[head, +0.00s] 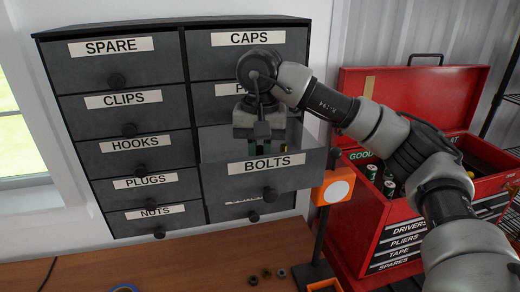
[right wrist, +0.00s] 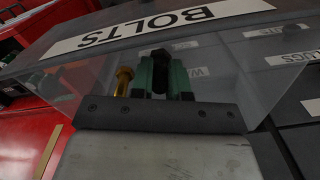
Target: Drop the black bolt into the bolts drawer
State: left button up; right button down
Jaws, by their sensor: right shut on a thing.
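The bolts drawer (head: 300,178) is pulled out of the dark cabinet, its label facing out and its sides see-through. My right gripper (head: 262,131) reaches down into it, behind the drawer front. In the right wrist view its green-padded fingers (right wrist: 167,78) are shut on the black bolt (right wrist: 159,68), which is mostly hidden between them. The bolt is hard to make out in the head view. A brass-coloured bolt (right wrist: 123,82) shows beside the fingers inside the drawer. My left gripper is not in view.
The other cabinet drawers, such as hooks (head: 138,160), look shut. An orange stand with a white disc (head: 338,190) is close to the drawer's right. An open red toolbox (head: 350,235) stands at right. Several small dark parts (head: 267,273) lie on the wooden bench (head: 190,265).

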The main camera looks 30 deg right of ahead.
aim_at(260, 147)
jog(key=shift+f+b, duration=0.45)
jog(key=shift+f, duration=0.2)
jog(key=c, duration=1.1)
grip_release()
jog(key=shift+r, duration=0.1)
jog(key=shift+r+p, duration=0.4)
notch_tip(260, 147, up, 12)
jog(key=shift+r+p, duration=0.2)
jog(key=shift+p, duration=0.1)
jog(key=shift+f, duration=0.1)
